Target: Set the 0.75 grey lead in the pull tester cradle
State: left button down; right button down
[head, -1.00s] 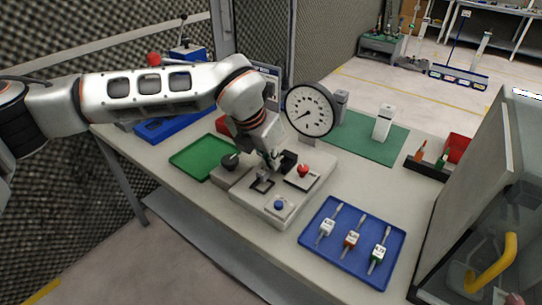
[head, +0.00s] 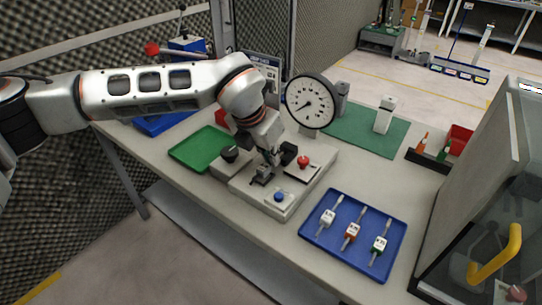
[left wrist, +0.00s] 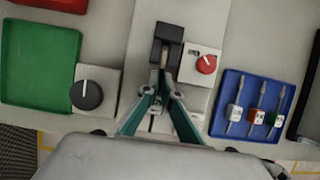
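The pull tester (head: 262,198) stands mid-bench with a round dial (head: 311,101) behind it. My left gripper (head: 263,176) points down at its cradle area. In the left wrist view my gripper (left wrist: 165,94) has its fingertips close together just below a black slotted block (left wrist: 167,45). Something pale shows in the slot; I cannot tell whether a lead is between the fingers. Three leads lie in the blue tray (left wrist: 219,125): a whitish-grey-tagged lead (left wrist: 234,112), a red-tagged lead (left wrist: 256,116) and a green-tagged lead (left wrist: 275,119). Their numbers are unreadable now. My right gripper is not in view.
A red knob (head: 303,161), blue button (head: 280,196) and black knob (head: 229,154) stick up around the cradle. A green tray (head: 188,150) lies left. A glass-fronted cabinet (head: 470,200) stands right. Bench between blue tray and cabinet is clear.

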pick_arm(q)
jog(key=shift+f+b, duration=0.3)
jog(key=shift+f, duration=0.35)
jog(key=c, duration=2.2)
grip_release()
jog(key=v, duration=1.2)
